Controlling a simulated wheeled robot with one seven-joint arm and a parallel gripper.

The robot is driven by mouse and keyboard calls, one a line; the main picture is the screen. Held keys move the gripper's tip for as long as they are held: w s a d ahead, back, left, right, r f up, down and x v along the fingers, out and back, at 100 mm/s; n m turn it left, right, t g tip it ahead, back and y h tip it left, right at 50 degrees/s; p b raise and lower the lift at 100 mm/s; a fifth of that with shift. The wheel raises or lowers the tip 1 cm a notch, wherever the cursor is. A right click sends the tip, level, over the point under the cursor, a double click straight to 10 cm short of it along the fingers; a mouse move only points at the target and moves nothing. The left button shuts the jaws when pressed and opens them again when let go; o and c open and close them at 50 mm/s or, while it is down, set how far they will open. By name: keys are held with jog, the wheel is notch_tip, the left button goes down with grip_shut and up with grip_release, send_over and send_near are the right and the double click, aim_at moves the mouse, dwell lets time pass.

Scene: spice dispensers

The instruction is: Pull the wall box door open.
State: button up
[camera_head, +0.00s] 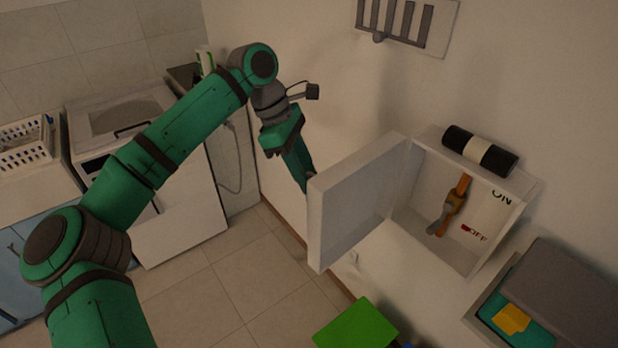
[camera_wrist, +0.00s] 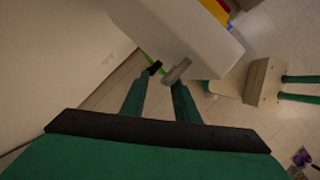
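The white wall box (camera_head: 440,238) hangs on the wall in the head view. Its door (camera_head: 352,210) stands swung well out, so the inside shows. My gripper (camera_head: 308,178) is at the door's outer edge, by its upper left. In the wrist view, the two fingers of my gripper (camera_wrist: 166,78) are apart. A small grey piece, seemingly the door handle (camera_wrist: 178,69), overlaps the right fingertip, next to the white door (camera_wrist: 185,28). I cannot tell whether the fingers touch it. In the head view the handle is hidden behind the fingers.
An orange-brown lever (camera_head: 453,205) with ON and OFF marks is inside the box. A black-and-white cylinder (camera_head: 481,150) lies on top. A grey box (camera_head: 570,290) is at the lower right, a green-topped object (camera_head: 355,325) below the door. A white washing machine (camera_head: 165,205) stands behind my arm.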

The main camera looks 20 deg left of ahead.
jog(key=v, duration=0.9)
jog(key=shift+r, duration=0.35)
jog(key=shift+a, duration=0.1)
